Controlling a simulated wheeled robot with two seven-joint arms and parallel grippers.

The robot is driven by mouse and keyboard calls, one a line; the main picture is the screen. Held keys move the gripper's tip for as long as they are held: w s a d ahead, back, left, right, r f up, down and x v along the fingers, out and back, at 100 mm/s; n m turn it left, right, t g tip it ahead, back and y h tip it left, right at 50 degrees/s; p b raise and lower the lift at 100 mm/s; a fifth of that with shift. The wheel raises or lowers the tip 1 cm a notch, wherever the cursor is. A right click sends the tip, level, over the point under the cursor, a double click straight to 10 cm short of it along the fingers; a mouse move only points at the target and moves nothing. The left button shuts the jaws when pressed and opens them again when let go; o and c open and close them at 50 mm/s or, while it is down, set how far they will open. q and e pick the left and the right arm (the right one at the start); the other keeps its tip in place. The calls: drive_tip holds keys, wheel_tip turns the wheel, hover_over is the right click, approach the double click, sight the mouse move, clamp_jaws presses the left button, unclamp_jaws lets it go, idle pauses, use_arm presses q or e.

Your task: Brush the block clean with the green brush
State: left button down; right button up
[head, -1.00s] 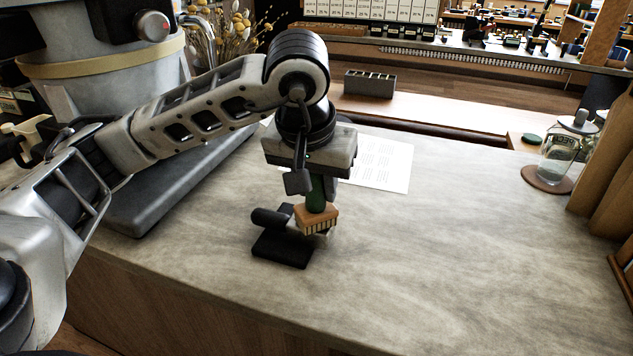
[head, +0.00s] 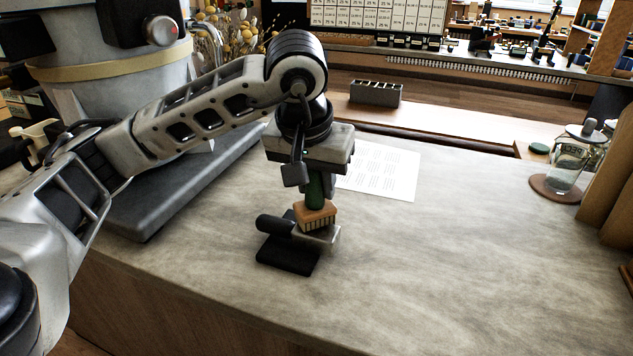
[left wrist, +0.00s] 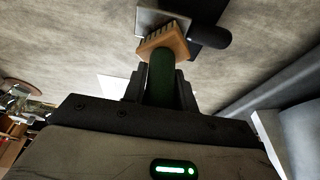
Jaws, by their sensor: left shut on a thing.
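My left gripper (head: 316,178) points down and is shut on the green handle (head: 315,190) of the brush, which also shows in the left wrist view (left wrist: 161,78). The brush's tan wooden head (head: 315,213) has its bristles downward over the silver-grey top of the block (head: 325,235). I cannot tell whether the bristles touch it. The silver top also shows in the left wrist view (left wrist: 150,20). A black cylinder (head: 273,225) and a black base (head: 288,257) belong to or adjoin the block. The brush head hides part of the top. My right gripper is not in view.
A printed sheet (head: 385,175) lies behind the gripper. A grey slab (head: 160,195) under a large grey machine (head: 110,90) is at the left. A glass jar (head: 567,165) stands on a coaster at the right. The counter's middle and right are clear.

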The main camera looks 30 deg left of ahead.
use_arm(q)
drive_tip(key=shift+s+d+f, duration=0.1)
drive_tip(key=shift+s+d, duration=0.25)
drive_tip(key=shift+d, duration=0.2)
drive_tip(key=shift+s+d+f, duration=0.1)
drive_tip(key=shift+s+d, duration=0.2)
drive_tip(key=shift+d, duration=0.2)
drive_tip(key=shift+a, duration=0.15)
drive_tip(key=shift+w+a+r+b, duration=0.1)
drive_tip(key=shift+w+a+b, duration=0.45)
drive_tip(key=shift+a, duration=0.4)
drive_tip(key=shift+w, duration=0.1)
drive_tip(key=shift+d, duration=0.1)
